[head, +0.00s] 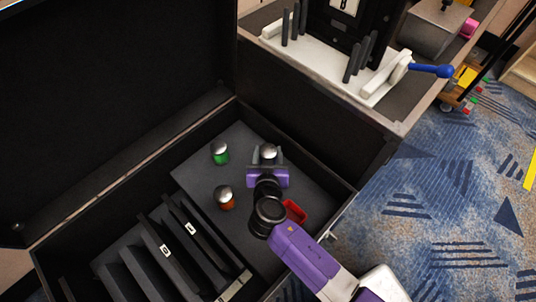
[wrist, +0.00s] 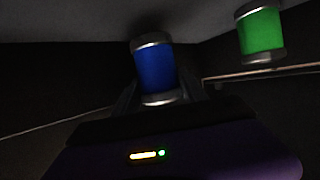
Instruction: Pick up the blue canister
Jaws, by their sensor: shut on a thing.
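The blue canister (wrist: 155,68) has silver ends and stands between my gripper's fingers in the wrist view. In the head view only its silver top (head: 268,151) shows clearly, at the fingertips of my gripper (head: 267,159). My gripper is shut on the canister. My purple and black arm reaches into the open black case (head: 240,150) from the lower right. I cannot tell whether the canister is clear of the case floor.
A green canister (head: 220,153) stands left of my gripper, also in the wrist view (wrist: 261,35). An orange canister (head: 225,197) and a red object (head: 295,211) are near my arm. Black dividers (head: 165,250) fill the case's lower left. A bench with a blue-handled device (head: 432,70) stands behind.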

